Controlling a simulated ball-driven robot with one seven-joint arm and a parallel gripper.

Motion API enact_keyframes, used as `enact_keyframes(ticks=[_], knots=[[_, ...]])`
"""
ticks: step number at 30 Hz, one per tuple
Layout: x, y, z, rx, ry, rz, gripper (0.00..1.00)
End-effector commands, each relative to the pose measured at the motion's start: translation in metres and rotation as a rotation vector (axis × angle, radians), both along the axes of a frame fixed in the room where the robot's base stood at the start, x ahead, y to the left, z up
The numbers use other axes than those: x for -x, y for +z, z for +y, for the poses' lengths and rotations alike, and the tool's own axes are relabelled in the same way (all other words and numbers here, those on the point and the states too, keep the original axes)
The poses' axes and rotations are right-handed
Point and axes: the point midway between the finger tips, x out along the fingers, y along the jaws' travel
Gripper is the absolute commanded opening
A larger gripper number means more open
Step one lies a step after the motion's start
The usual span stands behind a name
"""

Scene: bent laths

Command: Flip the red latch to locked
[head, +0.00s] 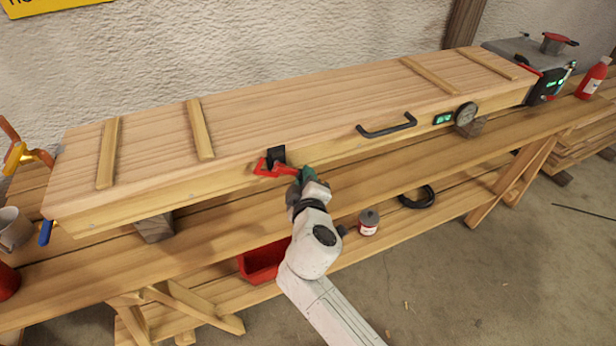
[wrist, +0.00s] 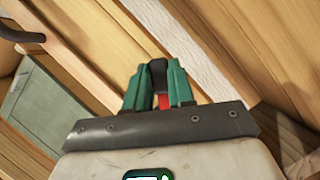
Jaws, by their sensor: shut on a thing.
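The red latch (head: 270,168) is on the front of the long wooden box (head: 300,112), at a black bracket (head: 276,155). Its red handle lies about sideways along the box front. My gripper (head: 302,175) is at the handle's right end. In the wrist view the green fingers of my gripper (wrist: 158,88) are shut on the red latch (wrist: 164,101), with only a small red strip showing between them. The black bracket (wrist: 157,70) shows just beyond the fingertips. The fingers hide the gripped end of the handle.
The box rests on blocks on a wooden bench (head: 400,172). A red bin (head: 262,262) and a small can (head: 368,222) sit on the lower shelf.

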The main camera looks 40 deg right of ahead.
Motion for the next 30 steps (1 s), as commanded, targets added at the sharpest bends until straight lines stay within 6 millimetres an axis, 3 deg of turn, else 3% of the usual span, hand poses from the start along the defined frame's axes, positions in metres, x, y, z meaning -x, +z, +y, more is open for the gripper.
enact_keyframes(ticks=[12, 30], knots=[[-0.004, -0.019, 0.017, -0.386, 0.001, -0.09, 0.0], [-0.01, -0.028, 0.044, -0.847, -0.001, -0.2, 0.0]])
